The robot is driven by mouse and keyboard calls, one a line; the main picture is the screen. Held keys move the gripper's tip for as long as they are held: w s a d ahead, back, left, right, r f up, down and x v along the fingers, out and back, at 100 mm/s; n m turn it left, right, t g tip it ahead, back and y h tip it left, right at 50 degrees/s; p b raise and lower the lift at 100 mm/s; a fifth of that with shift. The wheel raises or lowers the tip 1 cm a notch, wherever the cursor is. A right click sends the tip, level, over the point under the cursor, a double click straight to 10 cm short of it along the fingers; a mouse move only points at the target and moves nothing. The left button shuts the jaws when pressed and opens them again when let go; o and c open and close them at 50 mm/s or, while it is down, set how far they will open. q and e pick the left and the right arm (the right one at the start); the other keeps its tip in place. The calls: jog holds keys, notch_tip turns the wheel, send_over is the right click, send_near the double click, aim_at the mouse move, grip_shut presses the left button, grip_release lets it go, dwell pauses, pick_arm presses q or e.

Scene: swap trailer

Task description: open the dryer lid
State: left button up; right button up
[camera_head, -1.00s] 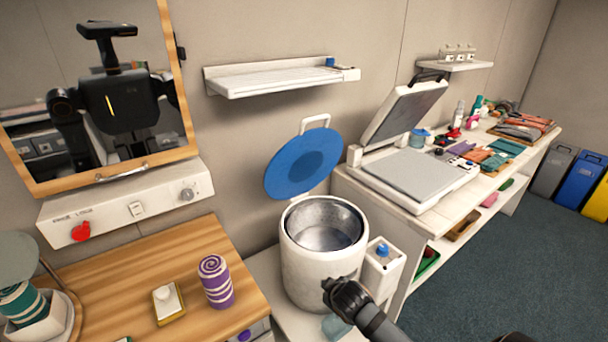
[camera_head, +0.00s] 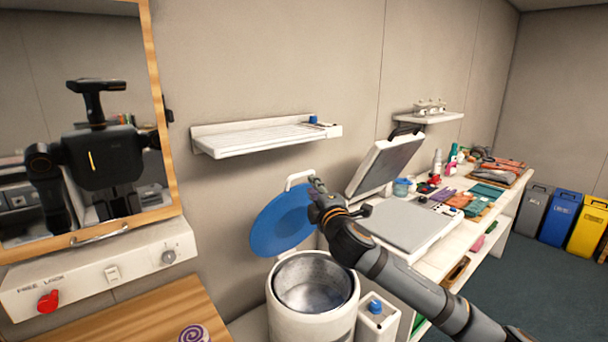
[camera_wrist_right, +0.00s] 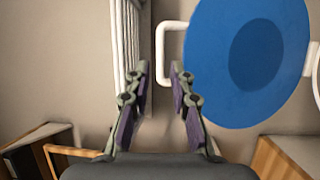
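The dryer (camera_head: 312,318) is a white round drum with an open top and a bare metal inside. Its round blue lid (camera_head: 275,225) stands raised behind the opening, against the wall side. A white loop handle (camera_head: 298,176) sticks up from the lid's top edge. My right gripper (camera_head: 315,182) is at the lid's upper right edge by the handle and hides part of the lid. In the right wrist view its fingers (camera_wrist_right: 160,70) are apart and empty, with the handle bar (camera_wrist_right: 159,50) lined up between the tips. I cannot tell whether they touch it. My left gripper is out of view.
A white wall shelf (camera_head: 265,138) is above the lid. A press with a raised plate (camera_head: 385,160) stands on the bench to the right. A small white box with a blue cap (camera_head: 376,322) adjoins the dryer. A wooden counter (camera_head: 160,318) is at lower left.

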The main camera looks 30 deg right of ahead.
aim_at(304, 174)
jog(key=p+x, duration=0.3)
jog(key=x, duration=0.5)
jog(key=shift+w+r, duration=0.15)
jog(key=shift+w, duration=0.25)
jog(key=shift+w+d, duration=0.1)
jog(key=shift+w, duration=0.25)
jog(key=shift+c, duration=0.4)
grip_shut()
